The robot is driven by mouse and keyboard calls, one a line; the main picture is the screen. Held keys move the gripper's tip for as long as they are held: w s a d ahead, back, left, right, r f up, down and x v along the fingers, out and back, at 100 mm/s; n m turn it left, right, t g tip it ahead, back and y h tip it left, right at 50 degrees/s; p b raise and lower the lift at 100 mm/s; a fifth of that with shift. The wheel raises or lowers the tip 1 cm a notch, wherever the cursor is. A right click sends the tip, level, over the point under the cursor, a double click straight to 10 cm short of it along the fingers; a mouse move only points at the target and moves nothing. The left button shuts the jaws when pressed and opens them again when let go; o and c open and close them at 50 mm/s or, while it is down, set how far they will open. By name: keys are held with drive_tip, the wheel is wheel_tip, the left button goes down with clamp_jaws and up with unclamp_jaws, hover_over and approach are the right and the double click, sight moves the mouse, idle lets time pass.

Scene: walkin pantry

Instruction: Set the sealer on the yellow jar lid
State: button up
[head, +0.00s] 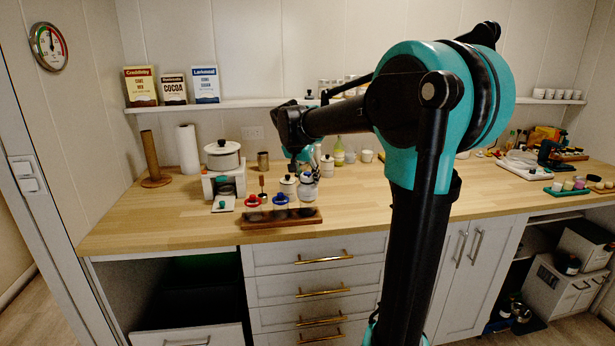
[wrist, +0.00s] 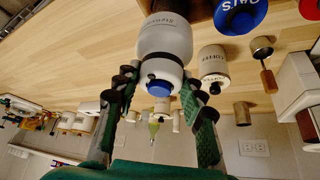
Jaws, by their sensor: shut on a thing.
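I cannot tell whether the sealer touches anything.
A white lettered canister (wrist: 213,66) stands close beside the sealer. A brass-coloured scoop (wrist: 263,50) lies nearby. The counter front left (head: 150,220) is clear.

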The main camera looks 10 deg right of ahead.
drive_tip(key=shift+f, duration=0.75)
idle(0.4)
drive_tip(key=o, duration=1.4)
drive_tip(key=o, duration=0.5)
drive_tip(key=shift+r, duration=3.5)
drive_tip(key=shift+s, duration=0.1)
